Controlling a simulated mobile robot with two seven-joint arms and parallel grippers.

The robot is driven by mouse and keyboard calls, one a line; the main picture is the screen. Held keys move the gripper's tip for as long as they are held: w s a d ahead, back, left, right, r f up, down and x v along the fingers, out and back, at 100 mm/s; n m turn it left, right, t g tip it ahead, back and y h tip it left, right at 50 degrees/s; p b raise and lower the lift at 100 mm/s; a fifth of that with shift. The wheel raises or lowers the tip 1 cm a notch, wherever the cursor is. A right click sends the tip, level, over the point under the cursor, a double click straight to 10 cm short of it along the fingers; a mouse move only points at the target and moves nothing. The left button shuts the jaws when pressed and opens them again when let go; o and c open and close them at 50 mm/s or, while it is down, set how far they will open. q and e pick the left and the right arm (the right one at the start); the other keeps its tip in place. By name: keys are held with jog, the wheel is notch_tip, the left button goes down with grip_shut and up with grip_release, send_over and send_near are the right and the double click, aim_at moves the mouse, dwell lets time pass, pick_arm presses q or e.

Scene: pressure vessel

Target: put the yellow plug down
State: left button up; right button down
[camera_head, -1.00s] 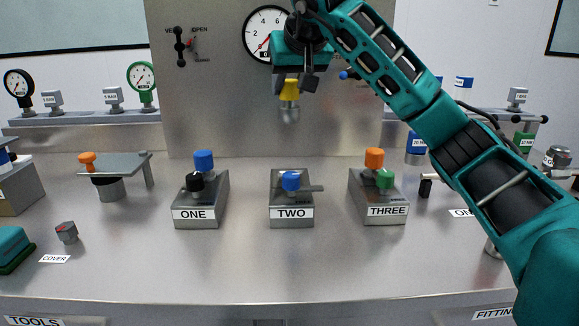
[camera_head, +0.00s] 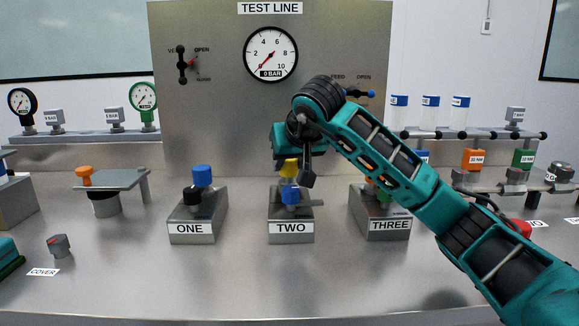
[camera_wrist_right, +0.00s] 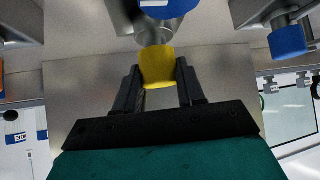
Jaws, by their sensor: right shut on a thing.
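The yellow plug (camera_head: 288,168) is between the fingers of my right gripper (camera_head: 295,177), just behind and above the blue knob of block TWO in the head view. In the right wrist view the gripper (camera_wrist_right: 158,82) is shut on the yellow plug (camera_wrist_right: 158,66). A grey metal part and a blue cap (camera_wrist_right: 165,8) show just beyond the plug. Block TWO (camera_head: 290,228) stands on the bench below. I cannot tell whether the plug touches the block.
Block ONE (camera_head: 192,229) with blue and black knobs stands to the left. Block THREE (camera_head: 388,226), partly behind my right arm, stands to the right. The steel panel with the gauge (camera_head: 270,54) rises behind. The bench front is clear.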

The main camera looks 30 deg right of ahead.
jog(key=c, duration=1.1)
grip_release()
jog(key=shift+f, duration=0.85)
jog(key=shift+o, duration=0.7)
jog(key=shift+w+d+f+g, duration=0.15)
jog(key=shift+w+f+g, duration=0.1)
jog(key=shift+g, duration=0.05)
jog(key=shift+o, duration=0.9)
jog(key=shift+w, duration=0.1)
jog(key=shift+o, duration=1)
jog(key=shift+r, duration=0.3)
jog(key=p+v, duration=0.2)
jog(key=v, duration=1)
jog(key=shift+s, duration=0.2)
